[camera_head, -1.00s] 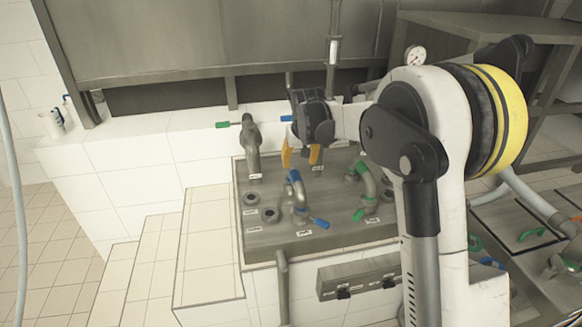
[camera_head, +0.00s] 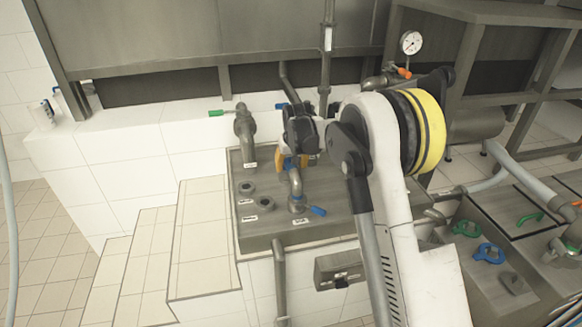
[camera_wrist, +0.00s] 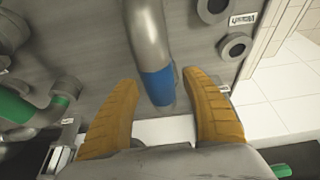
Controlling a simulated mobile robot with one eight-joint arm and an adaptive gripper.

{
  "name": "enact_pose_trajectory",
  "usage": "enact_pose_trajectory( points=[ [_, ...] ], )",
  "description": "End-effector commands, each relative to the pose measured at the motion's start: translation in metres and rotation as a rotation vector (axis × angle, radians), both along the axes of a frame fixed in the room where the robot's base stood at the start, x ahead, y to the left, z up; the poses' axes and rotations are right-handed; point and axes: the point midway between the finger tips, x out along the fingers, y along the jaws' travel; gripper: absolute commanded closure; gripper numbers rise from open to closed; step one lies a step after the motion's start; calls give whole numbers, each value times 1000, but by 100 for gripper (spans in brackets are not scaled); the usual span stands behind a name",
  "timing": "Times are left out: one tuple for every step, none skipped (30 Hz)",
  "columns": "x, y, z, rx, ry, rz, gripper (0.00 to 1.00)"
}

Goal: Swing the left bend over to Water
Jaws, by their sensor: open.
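The left bend (camera_head: 296,184), a grey pipe with a blue band, stands on the grey panel (camera_head: 330,228). In the wrist view its blue band (camera_wrist: 158,86) lies between the orange fingers of my gripper (camera_wrist: 160,80). The fingers are open, with a gap on each side of the pipe. In the head view my gripper (camera_head: 291,161) is at the bend's upper part and partly hides it. Two open ports, one farther (camera_head: 247,187) and one nearer (camera_head: 265,203), lie left of the bend. Their labels are too small to read, so I cannot tell which is Water.
A grey standpipe with a green handle (camera_head: 244,128) rises at the panel's back left. A green-banded bend (camera_wrist: 30,108) shows left in the wrist view; my arm hides it in the head view. Tiled steps (camera_head: 205,240) descend on the left. A pressure gauge (camera_head: 411,42) stands at the back right.

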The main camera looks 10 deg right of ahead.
Motion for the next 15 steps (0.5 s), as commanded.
enact_pose_trajectory(
  points=[
    [0,0,0,0,0,0,45],
    [0,0,0,0,0,0,45],
    [0,0,0,0,0,0,45],
    [0,0,0,0,0,0,46],
    [0,0,1,0,0,0,55],
    [0,0,1,0,0,0,68],
    [0,0,1,0,0,0,77],
    [0,0,1,0,0,0,86],
    [0,0,1,0,0,0,98],
    [0,0,1,0,0,0,100],
    [0,0,1,0,0,0,100],
    [0,0,0,0,0,0,100],
    [0,0,0,0,0,0,100],
    [0,0,0,0,0,0,100],
    [0,0,0,0,0,0,100]
  ],
)
